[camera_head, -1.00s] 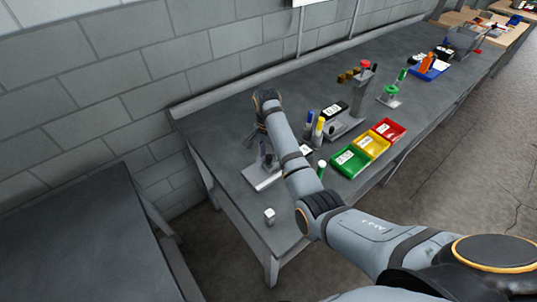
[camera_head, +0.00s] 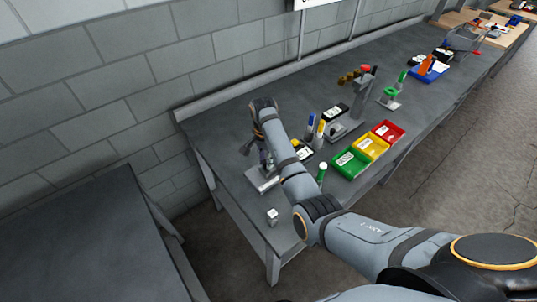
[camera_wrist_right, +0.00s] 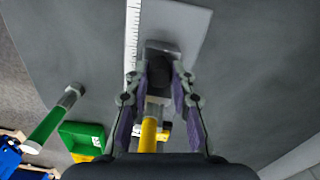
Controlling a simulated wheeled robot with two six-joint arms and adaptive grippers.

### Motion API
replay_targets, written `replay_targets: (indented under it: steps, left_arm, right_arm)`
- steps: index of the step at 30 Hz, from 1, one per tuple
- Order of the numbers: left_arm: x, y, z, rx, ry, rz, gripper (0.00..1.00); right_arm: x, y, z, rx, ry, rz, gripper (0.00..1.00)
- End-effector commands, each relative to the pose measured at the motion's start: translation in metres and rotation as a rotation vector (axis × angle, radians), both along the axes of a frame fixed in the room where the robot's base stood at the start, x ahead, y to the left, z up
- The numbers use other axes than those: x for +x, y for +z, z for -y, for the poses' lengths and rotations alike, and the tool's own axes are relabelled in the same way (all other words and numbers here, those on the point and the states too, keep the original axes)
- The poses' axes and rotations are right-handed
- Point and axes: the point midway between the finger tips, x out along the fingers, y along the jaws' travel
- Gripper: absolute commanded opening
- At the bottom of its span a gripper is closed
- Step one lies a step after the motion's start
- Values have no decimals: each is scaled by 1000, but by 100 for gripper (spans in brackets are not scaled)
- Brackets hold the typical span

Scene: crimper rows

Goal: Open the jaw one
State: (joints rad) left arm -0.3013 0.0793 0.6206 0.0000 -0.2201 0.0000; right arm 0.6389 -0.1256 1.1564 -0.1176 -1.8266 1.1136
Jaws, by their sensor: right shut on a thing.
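My right gripper (camera_wrist_right: 162,85) points down over the near left end of the bench. Its fingers are shut on a dark piece (camera_wrist_right: 161,50) that stands on a pale grey base plate (camera_wrist_right: 193,22). The plate also shows in the head view (camera_head: 262,184), with my right gripper (camera_head: 264,155) above it, partly hidden by my own arm. The dark piece seems to be part of the plate's fixture; I cannot tell whether it is a jaw or whether it is open. My left gripper is not in view.
A green bin (camera_head: 346,173), a yellow bin (camera_head: 370,150) and a red bin (camera_head: 393,128) stand right of my arm. A small white block (camera_head: 272,215) lies near the bench's front corner. A white ruler strip (camera_wrist_right: 132,40) lies beside the plate.

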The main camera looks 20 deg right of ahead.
Motion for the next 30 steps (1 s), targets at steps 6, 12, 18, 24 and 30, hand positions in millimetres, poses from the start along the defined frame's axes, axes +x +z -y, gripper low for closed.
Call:
replay_targets:
  steps: [6,12,18,24,30]
  left_arm:
    - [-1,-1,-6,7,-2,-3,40]
    - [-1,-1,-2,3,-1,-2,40]
    - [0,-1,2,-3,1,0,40]
    - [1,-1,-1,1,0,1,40]
    - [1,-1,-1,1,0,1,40]
  right_arm:
    - [0,0,0,0,0,0,0]
    - [0,0,0,-1,0,0,47]
    - [0,0,0,0,0,-1,47]
    - [2,17,0,-1,0,3,47]
    - [3,55,-1,-1,0,3,47]
